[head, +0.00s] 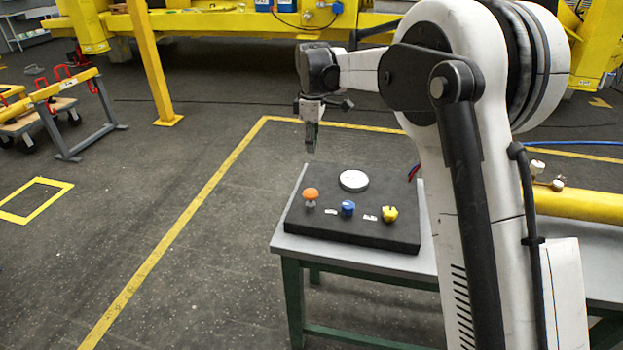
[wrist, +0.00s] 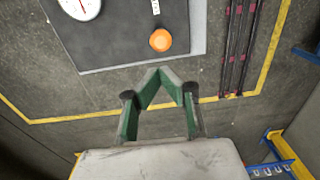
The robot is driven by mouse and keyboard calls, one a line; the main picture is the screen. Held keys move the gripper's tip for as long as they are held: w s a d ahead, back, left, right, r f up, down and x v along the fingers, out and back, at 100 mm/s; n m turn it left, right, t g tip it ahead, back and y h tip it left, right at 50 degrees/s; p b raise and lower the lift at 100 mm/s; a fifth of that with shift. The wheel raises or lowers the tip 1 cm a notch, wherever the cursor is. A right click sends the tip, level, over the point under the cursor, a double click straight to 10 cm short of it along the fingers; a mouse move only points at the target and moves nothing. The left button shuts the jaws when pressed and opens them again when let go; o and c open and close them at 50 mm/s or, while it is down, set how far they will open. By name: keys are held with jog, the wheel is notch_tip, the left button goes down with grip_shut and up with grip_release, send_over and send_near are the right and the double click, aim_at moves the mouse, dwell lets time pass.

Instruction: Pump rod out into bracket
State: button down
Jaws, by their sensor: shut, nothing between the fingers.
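A black control panel (head: 345,232) lies on a grey table. It carries an orange mushroom-shaped knob (head: 311,194), a blue knob (head: 347,208), a yellow knob (head: 390,213) and a white round gauge (head: 354,180). My gripper (head: 311,145) is shut and empty, in the air above and behind the panel's left side. In the wrist view, my gripper's green fingers (wrist: 158,76) meet below the orange knob (wrist: 160,40), apart from it. A yellow cylinder (head: 575,206) shows at the right, partly behind my arm. I cannot make out the rod or its bracket.
The table (head: 350,256) has green legs. Yellow tape (head: 190,212) marks the dark floor, which is open left of the table. A yellow post (head: 153,70) and a grey stand (head: 72,112) are at the back left. Dark hoses (wrist: 236,45) run right of the panel in the wrist view.

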aim_at(311, 191)
notch_tip(311, 191, down, 14)
jog(key=shift+s+a+p, duration=0.1)
jog(key=shift+p, duration=0.25)
dwell(0.5)
jog(key=shift+f, duration=0.1)
notch_tip(311, 191, down, 3)
jog(key=shift+r+b, duration=0.15)
jog(key=shift+b, duration=1.05)
jog(key=shift+r, duration=0.15)
notch_tip(311, 191, up, 14)
jog(key=p, duration=0.1)
